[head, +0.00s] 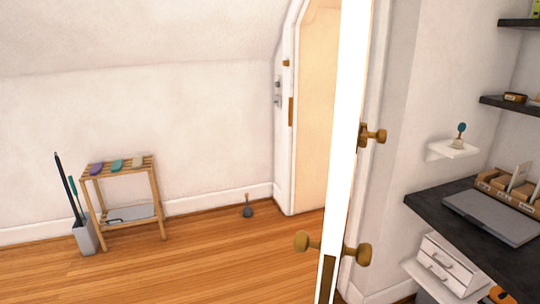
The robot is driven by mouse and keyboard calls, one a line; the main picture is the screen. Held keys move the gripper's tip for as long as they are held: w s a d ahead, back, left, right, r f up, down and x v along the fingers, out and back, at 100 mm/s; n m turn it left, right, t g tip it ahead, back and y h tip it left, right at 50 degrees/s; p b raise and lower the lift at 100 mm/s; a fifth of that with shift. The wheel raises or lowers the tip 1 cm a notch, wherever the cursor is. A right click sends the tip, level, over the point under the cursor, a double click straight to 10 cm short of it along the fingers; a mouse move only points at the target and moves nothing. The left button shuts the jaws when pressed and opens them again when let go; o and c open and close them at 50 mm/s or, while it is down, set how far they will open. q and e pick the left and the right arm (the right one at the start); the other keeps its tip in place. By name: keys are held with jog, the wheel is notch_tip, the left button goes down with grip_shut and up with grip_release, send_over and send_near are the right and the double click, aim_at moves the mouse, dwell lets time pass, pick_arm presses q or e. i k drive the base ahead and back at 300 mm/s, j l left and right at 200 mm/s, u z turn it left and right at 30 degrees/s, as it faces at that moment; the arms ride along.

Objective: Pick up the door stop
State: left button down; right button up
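A small dark grey-blue object with a thin brown upright handle (248,210) stands on the wooden floor close to the far wall, left of the doorway. It looks like the door stop, but it is too small in the picture to be sure. Nothing touches it. Neither of my grippers shows in the head view.
A door (350,100) stands edge-on with brass knobs (357,254). A slatted wooden rack (120,168) and grey bin (86,238) with long handles stand left. A dark desk (430,204) with a laptop (492,216) is right. The floor (190,265) in front is clear.

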aim_at(248, 211)
jog(key=i+j+u, duration=0.25)
jog(key=i+j, duration=0.25)
jog(key=i+j+u, duration=0.25)
jog(key=i+j, duration=0.35)
jog(key=i+j+u, duration=0.25)
jog(key=i+j, duration=0.15)
jog(key=i, duration=0.15)
jog(key=i+z, duration=0.25)
jog(key=i, duration=0.4)
jog(key=i+z, duration=0.2)
jog(key=i, duration=0.45)
jog(key=i+j+z, duration=0.25)
jog(key=i, duration=0.4)
